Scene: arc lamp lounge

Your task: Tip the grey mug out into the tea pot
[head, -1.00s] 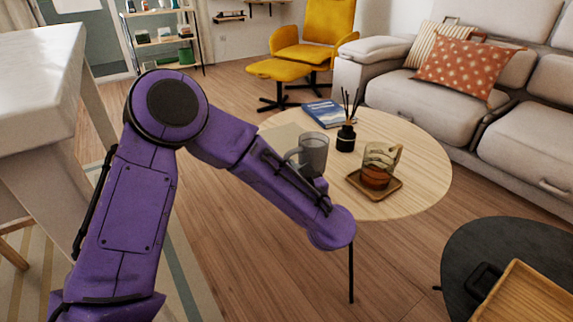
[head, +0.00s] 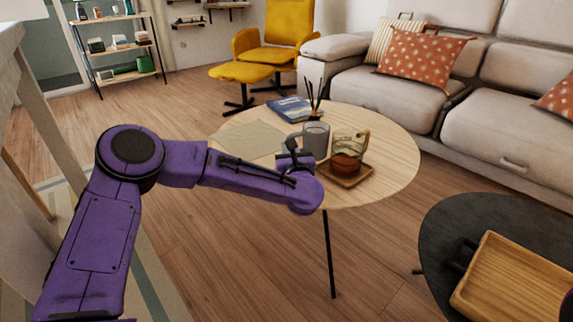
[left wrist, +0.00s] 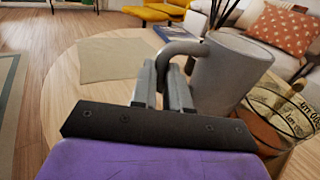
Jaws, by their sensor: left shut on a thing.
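The grey mug (head: 316,141) is upright in the head view, just left of the tea pot. My left gripper (head: 292,152) is shut on the mug's handle. In the left wrist view the fingers (left wrist: 166,80) close around the handle of the mug (left wrist: 232,72). Whether the mug is clear of the table is hard to tell. The clear glass tea pot (head: 346,150), with brown liquid low inside, stands on a small wooden tray (head: 362,178). It is partly seen at the right of the left wrist view (left wrist: 290,112). The mug's contents are hidden. My right gripper is out of view.
The round wooden table (head: 393,165) also holds a reed diffuser, mostly hidden behind the mug, a blue book (head: 290,108) and a beige mat (head: 248,138). A dark round table (head: 450,215) with a wooden tray (head: 515,285) stands at front right. A sofa (head: 420,95) is behind.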

